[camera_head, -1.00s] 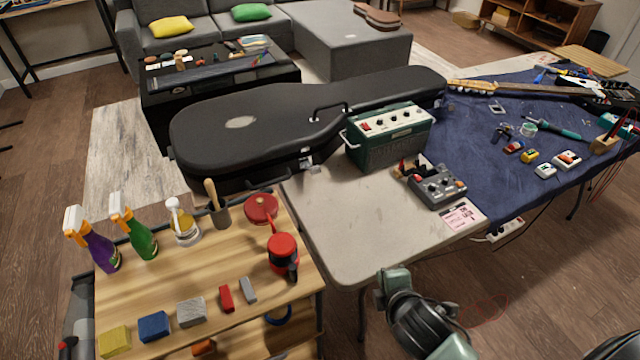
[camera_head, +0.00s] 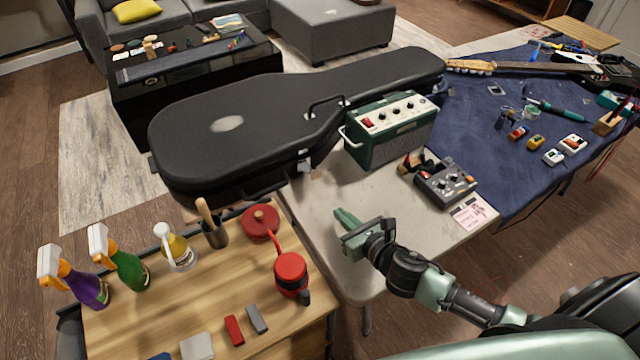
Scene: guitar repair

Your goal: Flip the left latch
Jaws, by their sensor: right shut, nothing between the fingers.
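The black guitar case (camera_head: 225,125) lies closed on the table (camera_head: 300,205), its wide body to the left. A small silver latch (camera_head: 305,166) shows on its front side, near the waist and left of the green amplifier. I cannot tell whether this latch is flipped. No other latch can be made out clearly. My right gripper (camera_head: 342,219) is shut and empty over the near part of the table. It is in front of the case and apart from it, below the silver latch in the picture. My left gripper is not in view.
The green amplifier (camera_head: 390,130) stands close to the case's right front. A grey pedal device (camera_head: 445,182) and a paper card (camera_head: 474,211) lie right of my gripper. A wooden cart (camera_head: 170,325) with spray bottles and a red can (camera_head: 291,273) stands at the front left.

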